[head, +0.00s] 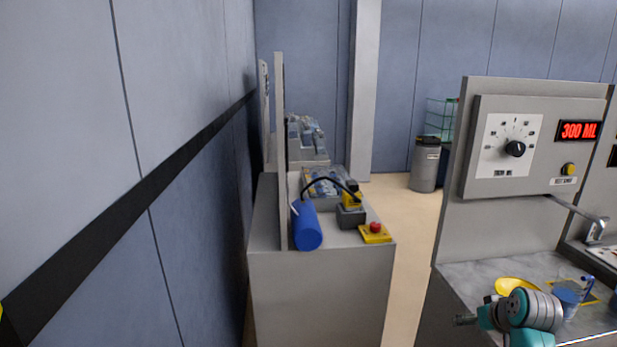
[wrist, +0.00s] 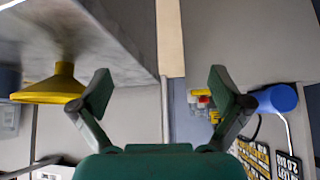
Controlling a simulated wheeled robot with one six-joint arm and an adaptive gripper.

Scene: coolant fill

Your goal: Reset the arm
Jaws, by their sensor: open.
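My gripper (wrist: 160,84) is open in the wrist view, its two dark green fingers spread wide with nothing between them. In the head view my teal and grey arm shows at the lower right, above the front of the marble-look counter (head: 470,275). A yellow funnel (head: 515,285) stands on that counter behind my arm, partly hidden by it. A blue cup (head: 567,300) is right of my arm, partly hidden.
A panel (head: 540,150) with a dial and a red "300 ML" display (head: 578,131) rises behind the counter. A metal spout (head: 597,229) juts out below. On the left bench (head: 315,290) are a blue cylinder (head: 306,228) and a red button (head: 375,228). Floor shows between.

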